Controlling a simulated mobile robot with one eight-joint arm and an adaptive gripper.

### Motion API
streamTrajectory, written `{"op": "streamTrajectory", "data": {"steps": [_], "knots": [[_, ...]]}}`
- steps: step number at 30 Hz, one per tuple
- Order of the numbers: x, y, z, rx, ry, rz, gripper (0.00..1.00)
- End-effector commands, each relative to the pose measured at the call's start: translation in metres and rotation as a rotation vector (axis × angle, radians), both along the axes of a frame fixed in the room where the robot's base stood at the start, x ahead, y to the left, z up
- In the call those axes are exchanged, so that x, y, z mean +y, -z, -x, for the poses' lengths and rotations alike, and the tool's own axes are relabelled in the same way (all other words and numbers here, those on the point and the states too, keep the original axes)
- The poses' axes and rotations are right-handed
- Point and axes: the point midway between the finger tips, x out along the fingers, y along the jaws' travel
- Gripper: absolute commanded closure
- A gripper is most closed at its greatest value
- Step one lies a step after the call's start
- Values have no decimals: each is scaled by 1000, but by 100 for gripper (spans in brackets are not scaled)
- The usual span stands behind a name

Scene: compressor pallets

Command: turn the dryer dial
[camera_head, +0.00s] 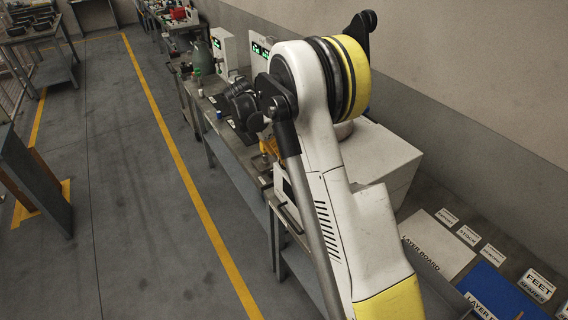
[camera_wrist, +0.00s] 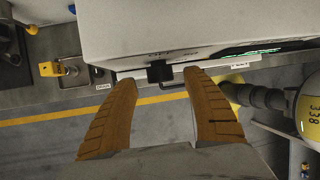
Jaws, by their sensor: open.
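The dryer (camera_wrist: 195,30) is a white box across the top of the wrist view. Its dial (camera_wrist: 159,73) is a small black knob on the near face. My gripper (camera_wrist: 161,84) is open, its two orange-brown ribbed fingers spread on either side of the dial. The dial shows in the gap between the fingertips, with space to each side. I cannot tell how deep the fingers reach around it. In the head view a large white box (camera_head: 382,155) stands behind my arm, which hides its front and my fingers.
In the head view, a blue board (camera_head: 500,292) and labelled layer board (camera_head: 437,243) lie at right. Open floor (camera_head: 110,180) is at left.

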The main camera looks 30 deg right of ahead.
Motion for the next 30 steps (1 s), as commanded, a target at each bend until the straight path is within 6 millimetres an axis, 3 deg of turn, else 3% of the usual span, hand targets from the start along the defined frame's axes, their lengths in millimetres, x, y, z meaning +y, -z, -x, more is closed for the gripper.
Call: {"op": "streamTrajectory", "data": {"steps": [7,18,23,30], "knots": [[-13,31,4,0,1,0,42],[-15,35,5,-1,0,0,43],[-15,35,5,-1,0,0,92],[-15,35,5,-2,0,0,95]]}}
